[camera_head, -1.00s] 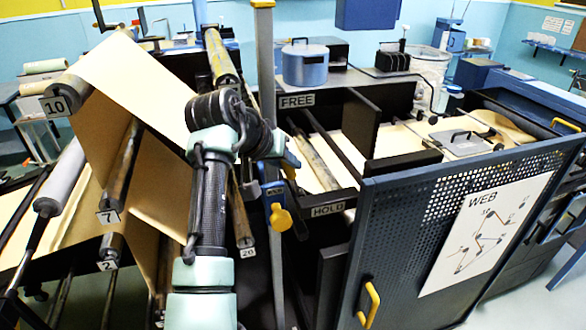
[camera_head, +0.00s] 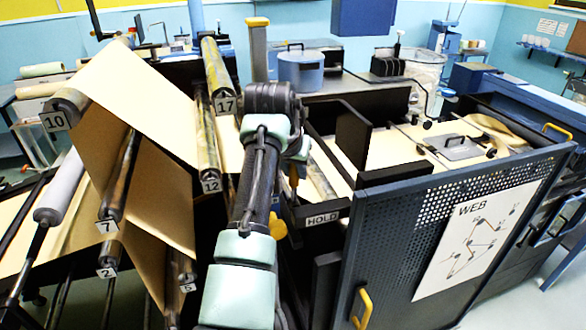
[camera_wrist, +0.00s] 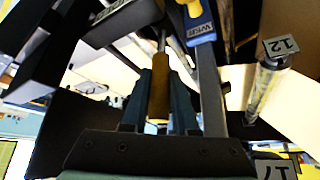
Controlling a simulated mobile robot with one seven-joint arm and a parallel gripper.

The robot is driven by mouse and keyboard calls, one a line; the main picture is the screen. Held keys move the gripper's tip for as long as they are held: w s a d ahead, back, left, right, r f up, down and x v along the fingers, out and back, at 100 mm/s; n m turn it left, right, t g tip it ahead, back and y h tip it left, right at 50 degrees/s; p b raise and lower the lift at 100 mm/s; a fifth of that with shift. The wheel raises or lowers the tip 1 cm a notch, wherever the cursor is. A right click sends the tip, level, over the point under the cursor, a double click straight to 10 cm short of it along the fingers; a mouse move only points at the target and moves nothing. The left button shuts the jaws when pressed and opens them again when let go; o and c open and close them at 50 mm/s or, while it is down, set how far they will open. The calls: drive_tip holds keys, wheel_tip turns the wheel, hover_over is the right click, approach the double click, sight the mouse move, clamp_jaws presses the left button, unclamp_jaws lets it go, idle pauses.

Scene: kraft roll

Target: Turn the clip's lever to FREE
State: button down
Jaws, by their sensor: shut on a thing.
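In the wrist view my gripper (camera_wrist: 157,108) has its two fingers on either side of an amber-brown lever grip (camera_wrist: 160,76) on a thin metal rod, and is shut on it. The HOLD plate (camera_head: 322,219) shows right of my arm; the FREE plate is hidden behind the arm. A yellow part (camera_head: 277,225) on the post shows low beside my forearm.
Rollers numbered 12 (camera_head: 210,187) and 17 (camera_head: 226,104) stand close left of my arm, with the brown paper web (camera_head: 130,90) beyond. A dark perforated panel with a WEB diagram (camera_head: 478,240) stands at the right. A black upright plate (camera_head: 352,138) rises right of the arm.

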drive_tip(key=c, duration=0.7)
unclamp_jaws()
drive_tip(key=shift+w+d, duration=0.1)
drive_tip(key=shift+d, duration=0.05)
drive_tip(key=shift+r, duration=0.1)
drive_tip(key=shift+s+r+b, duration=0.2)
drive_tip(key=shift+s+b, duration=0.05)
drive_tip(key=shift+b, duration=0.1)
drive_tip(key=b+v, duration=0.5)
drive_tip(key=v, duration=0.7)
drive_tip(key=shift+r, duration=0.2)
